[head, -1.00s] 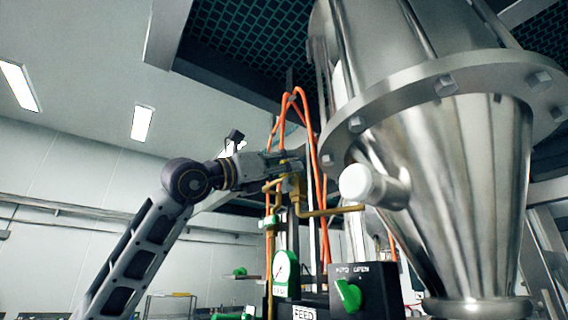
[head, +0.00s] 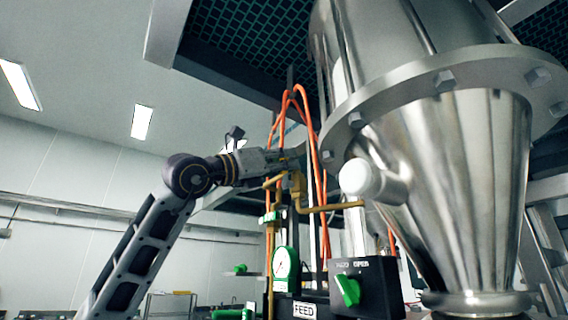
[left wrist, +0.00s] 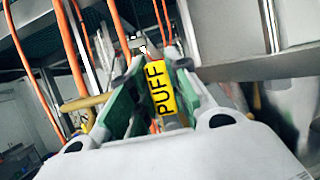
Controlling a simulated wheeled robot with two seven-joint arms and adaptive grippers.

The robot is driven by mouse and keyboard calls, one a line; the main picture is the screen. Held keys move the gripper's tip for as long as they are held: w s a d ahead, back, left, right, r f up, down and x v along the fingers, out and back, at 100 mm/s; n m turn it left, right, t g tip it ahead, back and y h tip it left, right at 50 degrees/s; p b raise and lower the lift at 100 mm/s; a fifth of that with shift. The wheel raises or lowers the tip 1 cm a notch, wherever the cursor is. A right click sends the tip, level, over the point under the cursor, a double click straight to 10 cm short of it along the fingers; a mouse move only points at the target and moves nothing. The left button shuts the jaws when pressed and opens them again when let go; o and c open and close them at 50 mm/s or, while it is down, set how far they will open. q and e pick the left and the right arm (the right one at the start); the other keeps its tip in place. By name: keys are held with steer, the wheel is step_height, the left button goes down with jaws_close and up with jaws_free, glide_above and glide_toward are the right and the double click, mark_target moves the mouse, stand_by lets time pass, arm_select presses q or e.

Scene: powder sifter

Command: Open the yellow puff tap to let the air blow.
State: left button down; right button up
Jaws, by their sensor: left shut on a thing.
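The yellow tap handle marked PUFF (left wrist: 160,90) shows in the left wrist view, between the green-lined fingers of my left gripper (left wrist: 150,92). The gripper is shut on it. In the head view my left gripper (head: 290,160) reaches in from the left to the brass pipework (head: 298,190) beside the steel cone. The handle is mostly hidden by the gripper there. My right gripper is not in view.
The large steel cone hopper (head: 455,180) with its bolted flange stands close to the right. Orange hoses (head: 307,105) hang around the gripper. Below are a round gauge (head: 285,262) and a black box with a green knob (head: 347,290). The left side is open room.

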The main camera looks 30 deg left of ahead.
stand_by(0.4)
arm_select(q)
steer(key=c, duration=1.3)
jaws_free()
steer(key=shift+a, duration=0.1)
steer(key=shift+s+f, duration=0.1)
steer(key=shift+s, duration=0.05)
steer(key=shift+v, duration=5.85)
